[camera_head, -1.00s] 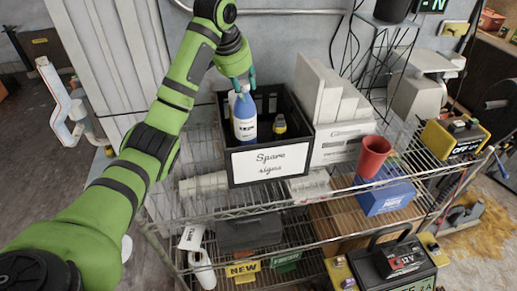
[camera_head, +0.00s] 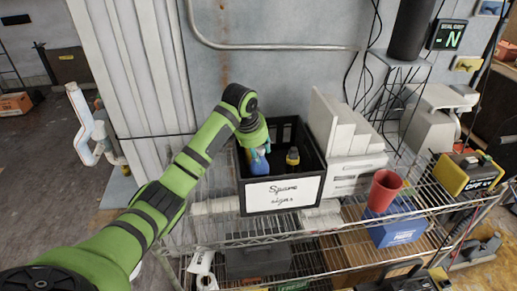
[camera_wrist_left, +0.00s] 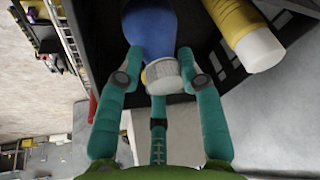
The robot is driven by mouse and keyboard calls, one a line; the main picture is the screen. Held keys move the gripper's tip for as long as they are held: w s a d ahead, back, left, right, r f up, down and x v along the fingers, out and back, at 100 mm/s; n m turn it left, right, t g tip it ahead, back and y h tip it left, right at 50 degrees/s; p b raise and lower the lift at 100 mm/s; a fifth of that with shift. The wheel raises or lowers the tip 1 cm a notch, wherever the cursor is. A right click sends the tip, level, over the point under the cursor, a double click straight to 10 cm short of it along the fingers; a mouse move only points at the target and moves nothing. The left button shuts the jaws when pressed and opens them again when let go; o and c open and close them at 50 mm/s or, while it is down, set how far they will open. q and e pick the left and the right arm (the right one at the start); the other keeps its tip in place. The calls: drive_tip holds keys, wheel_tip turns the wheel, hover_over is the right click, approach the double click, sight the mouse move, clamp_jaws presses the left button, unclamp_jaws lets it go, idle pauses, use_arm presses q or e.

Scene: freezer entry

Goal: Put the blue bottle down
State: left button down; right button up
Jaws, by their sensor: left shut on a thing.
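The blue bottle (camera_head: 259,165) is inside the black bin (camera_head: 323,178) labelled "Spare signs", at its left side. My left gripper (camera_head: 256,151) reaches down into the bin from above and is shut on the bottle's upper part. In the left wrist view, the teal fingers (camera_wrist_left: 160,82) close around the blue bottle (camera_wrist_left: 150,35) near its whitish cap. Whether the bottle's base touches the bin floor is hidden by the bin's front wall. My right gripper is not in view.
A dark bottle with a yellow label (camera_head: 293,157) stands to the right in the same bin; a yellow, white-capped one shows in the wrist view (camera_wrist_left: 235,25). A white stack (camera_head: 350,150), red cup (camera_head: 383,190) and blue box (camera_head: 397,230) share the wire shelf (camera_head: 345,208).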

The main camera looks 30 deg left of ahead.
use_arm(q)
drive_tip(key=c, duration=0.8)
unclamp_jaws()
drive_tip(key=shift+f, duration=0.1)
drive_tip(key=shift+s, duration=0.1)
